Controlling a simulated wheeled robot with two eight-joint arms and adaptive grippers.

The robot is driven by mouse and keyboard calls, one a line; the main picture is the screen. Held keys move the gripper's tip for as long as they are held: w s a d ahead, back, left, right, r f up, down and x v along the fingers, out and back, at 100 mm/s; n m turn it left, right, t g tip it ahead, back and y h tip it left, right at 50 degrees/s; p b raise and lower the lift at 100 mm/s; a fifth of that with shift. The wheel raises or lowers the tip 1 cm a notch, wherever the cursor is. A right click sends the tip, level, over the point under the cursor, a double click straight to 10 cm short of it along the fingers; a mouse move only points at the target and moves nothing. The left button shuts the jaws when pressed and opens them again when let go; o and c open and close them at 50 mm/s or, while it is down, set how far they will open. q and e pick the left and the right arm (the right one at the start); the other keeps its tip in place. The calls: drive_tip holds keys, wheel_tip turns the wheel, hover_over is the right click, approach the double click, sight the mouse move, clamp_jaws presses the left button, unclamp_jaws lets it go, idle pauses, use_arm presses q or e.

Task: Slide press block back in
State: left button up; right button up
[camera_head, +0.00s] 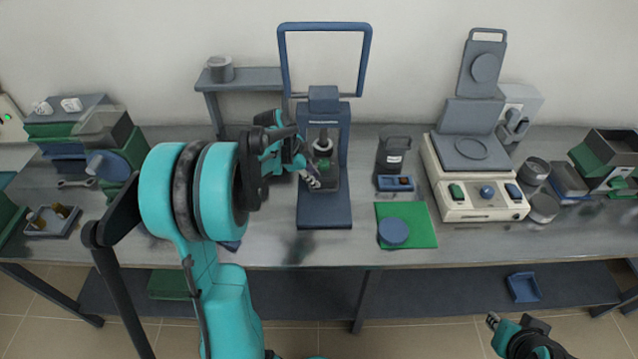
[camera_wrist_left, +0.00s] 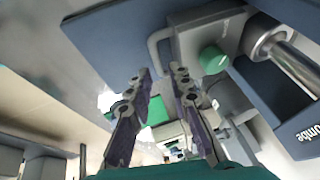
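The blue press (camera_head: 325,212) stands upright at the middle of the bench, with a dark block area (camera_head: 331,180) inside its frame. The left wrist view shows its blue base (camera_wrist_left: 100,45), a grey loop handle (camera_wrist_left: 154,45), a green knob (camera_wrist_left: 213,59) and a chrome column (camera_wrist_left: 290,52). I cannot tell exactly where the press block ends. My left gripper (camera_head: 313,181) is at the left front of the press opening. In the wrist view its fingers (camera_wrist_left: 161,76) are apart and empty, close to the handle; contact is unclear. My right gripper (camera_head: 493,320) is low in front of the bench, its fingers seen too small.
A dark canister (camera_head: 393,154) and a green mat (camera_head: 422,227) with a blue disc (camera_head: 393,231) lie right of the press. A cream balance-like device (camera_head: 478,200) stands further right. A grey shelf (camera_head: 245,77) is behind left. The bench front before the press is clear.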

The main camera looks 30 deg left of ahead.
use_arm(q)
drive_tip(key=v, duration=0.6)
drive_tip(key=shift+r, duration=0.35)
drive_tip(key=shift+s, duration=0.15)
drive_tip(key=s+d+n+t+y, duration=0.2)
drive_tip(key=s+d+n+t, duration=0.1)
drive_tip(key=s+d+n, duration=0.9)
drive_tip(key=s+d, duration=0.5)
drive_tip(key=d, duration=0.3)
drive_tip(key=shift+r+y, duration=0.2)
drive_tip(key=shift+y, duration=0.2)
